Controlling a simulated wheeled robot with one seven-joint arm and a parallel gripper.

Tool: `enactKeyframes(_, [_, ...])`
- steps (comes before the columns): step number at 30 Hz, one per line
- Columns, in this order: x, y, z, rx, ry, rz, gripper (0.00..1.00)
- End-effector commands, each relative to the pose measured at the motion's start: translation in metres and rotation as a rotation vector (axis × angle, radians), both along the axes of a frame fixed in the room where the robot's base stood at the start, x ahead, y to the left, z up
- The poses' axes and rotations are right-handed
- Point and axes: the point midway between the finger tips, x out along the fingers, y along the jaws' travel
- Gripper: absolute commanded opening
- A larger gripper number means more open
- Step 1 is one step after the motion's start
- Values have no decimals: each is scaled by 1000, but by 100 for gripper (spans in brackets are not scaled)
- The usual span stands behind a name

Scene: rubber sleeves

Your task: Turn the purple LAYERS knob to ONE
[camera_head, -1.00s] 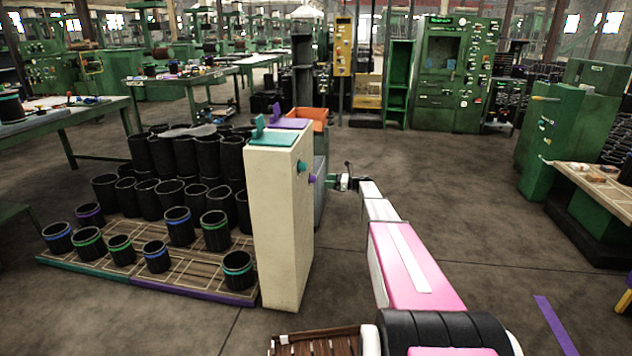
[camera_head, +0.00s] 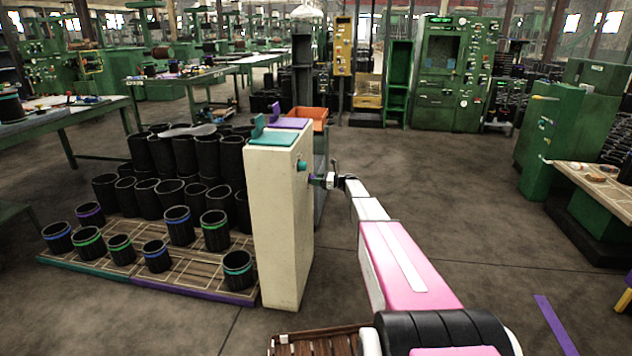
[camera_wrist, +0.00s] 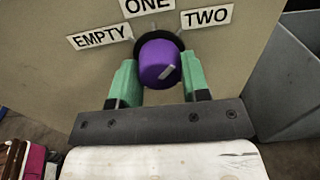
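The purple knob (camera_wrist: 158,62) sits on the cream cabinet (camera_head: 279,220), in the wrist view below the labels EMPTY (camera_wrist: 99,37), ONE (camera_wrist: 148,6) and TWO (camera_wrist: 206,17). Its pale pointer mark slants up and right, roughly toward TWO. My gripper (camera_wrist: 160,82) has its green fingers on either side of the knob, open around it. The left finger looks close to the knob; whether either touches is unclear. In the head view my gripper (camera_head: 321,180) is at the cabinet's right face and hides most of the purple knob.
A teal knob (camera_head: 302,165) is on the same face, nearer the head camera. A grey bin (camera_wrist: 296,80) stands right of the panel in the wrist view. Black sleeves stand on a pallet (camera_head: 205,284) left of the cabinet.

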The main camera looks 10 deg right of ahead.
Motion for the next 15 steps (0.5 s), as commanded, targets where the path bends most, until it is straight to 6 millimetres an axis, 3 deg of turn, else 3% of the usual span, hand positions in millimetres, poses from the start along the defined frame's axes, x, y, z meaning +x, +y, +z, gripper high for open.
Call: enactKeyframes(15, [0, 0, 0, -37, -113, 0, 19])
